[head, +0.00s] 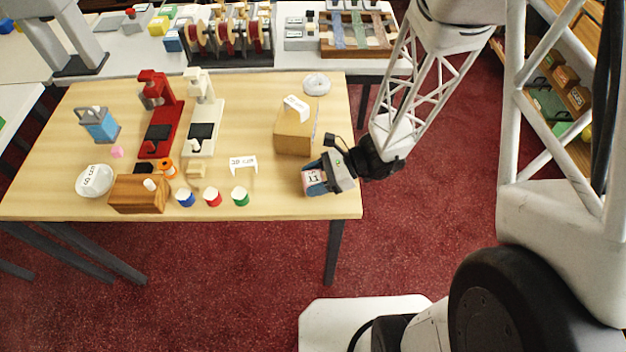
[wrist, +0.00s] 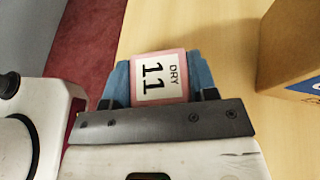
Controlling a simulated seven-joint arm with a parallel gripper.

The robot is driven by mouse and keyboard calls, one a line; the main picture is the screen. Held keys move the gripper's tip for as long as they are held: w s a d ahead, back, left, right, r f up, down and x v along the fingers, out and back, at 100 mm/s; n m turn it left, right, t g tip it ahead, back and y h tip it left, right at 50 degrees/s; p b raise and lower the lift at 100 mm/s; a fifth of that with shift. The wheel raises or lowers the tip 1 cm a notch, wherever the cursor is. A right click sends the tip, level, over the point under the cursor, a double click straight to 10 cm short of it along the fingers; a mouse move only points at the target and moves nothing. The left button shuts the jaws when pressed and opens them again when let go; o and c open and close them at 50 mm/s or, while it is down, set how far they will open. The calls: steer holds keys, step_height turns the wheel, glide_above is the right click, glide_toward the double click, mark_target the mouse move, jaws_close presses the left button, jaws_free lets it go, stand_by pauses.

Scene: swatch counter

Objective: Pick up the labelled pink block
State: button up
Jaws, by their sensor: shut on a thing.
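The labelled pink block (wrist: 160,78) is between the blue fingers of my gripper (wrist: 158,84) in the wrist view. Its white label faces the camera and reads "DRY 11". My gripper is shut on it, with one finger on each side. In the head view my gripper (head: 315,179) holds the pink block (head: 311,177) at the right end of the wooden table. I cannot tell whether the block touches the table top.
A cardboard box (head: 294,134) stands just behind my gripper; it also shows in the wrist view (wrist: 287,55). Red (head: 160,115) and cream (head: 202,115) machines, a wooden box (head: 138,194) and several small jars stand further left. The table's right edge (head: 355,150) is close.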

mark_target(314, 179)
steer(key=shift+r, duration=0.7)
steer(key=shift+s+d+r, duration=0.1)
steer(key=shift+s+r, duration=0.15)
steer(key=shift+r, duration=0.55)
steer(key=s+d, duration=0.2)
steer(key=s, duration=0.5)
steer(key=s+d+r, duration=0.1)
steer(key=s+d, duration=0.2)
steer(key=s, duration=0.4)
steer(key=shift+s+d+r, duration=0.15)
steer(key=shift+d+r, duration=0.05)
steer(key=shift+d, duration=0.15)
